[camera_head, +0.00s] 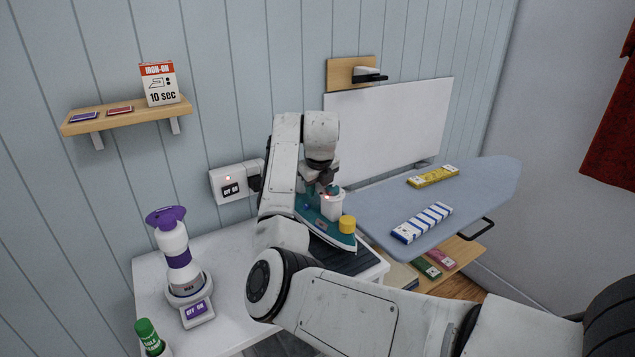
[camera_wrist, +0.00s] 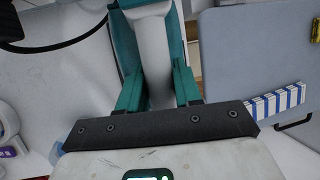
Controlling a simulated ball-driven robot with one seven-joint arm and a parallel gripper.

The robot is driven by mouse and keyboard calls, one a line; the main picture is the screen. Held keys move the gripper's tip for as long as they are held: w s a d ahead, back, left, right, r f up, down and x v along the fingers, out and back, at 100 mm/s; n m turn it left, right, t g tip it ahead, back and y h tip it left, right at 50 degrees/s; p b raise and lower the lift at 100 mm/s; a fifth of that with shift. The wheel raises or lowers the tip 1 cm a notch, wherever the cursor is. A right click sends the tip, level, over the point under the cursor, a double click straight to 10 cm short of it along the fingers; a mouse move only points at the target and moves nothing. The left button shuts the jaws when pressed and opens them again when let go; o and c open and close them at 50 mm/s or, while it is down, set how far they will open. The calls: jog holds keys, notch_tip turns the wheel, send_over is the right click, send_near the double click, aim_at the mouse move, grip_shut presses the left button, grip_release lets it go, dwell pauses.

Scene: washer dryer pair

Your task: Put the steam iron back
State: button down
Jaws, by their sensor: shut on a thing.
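The steam iron (camera_head: 328,226) is teal and white with a yellow cap at its front. It is at the dark ribbed rest (camera_head: 343,258) on the right part of the white table; whether it touches the rest is hard to tell. My gripper (camera_head: 324,182) is above the iron and shut on its white handle. In the wrist view the pale handle (camera_wrist: 150,50) runs between my gripper's teal fingers (camera_wrist: 158,92). My arm hides part of the iron and table.
An ironing board (camera_head: 385,207) holding yellow and striped folded cloths stands at the right. A purple-topped white device (camera_head: 177,255) and a green-capped bottle (camera_head: 150,338) stand at the left. A wall socket (camera_head: 231,183) and a small shelf (camera_head: 125,117) are behind.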

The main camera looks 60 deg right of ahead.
aim_at(317, 203)
jog(key=shift+f, duration=1.4)
jog(key=c, duration=0.8)
grip_release()
jog(key=shift+f, duration=0.1)
jog(key=shift+o, duration=0.2)
jog(key=v, duration=1.2)
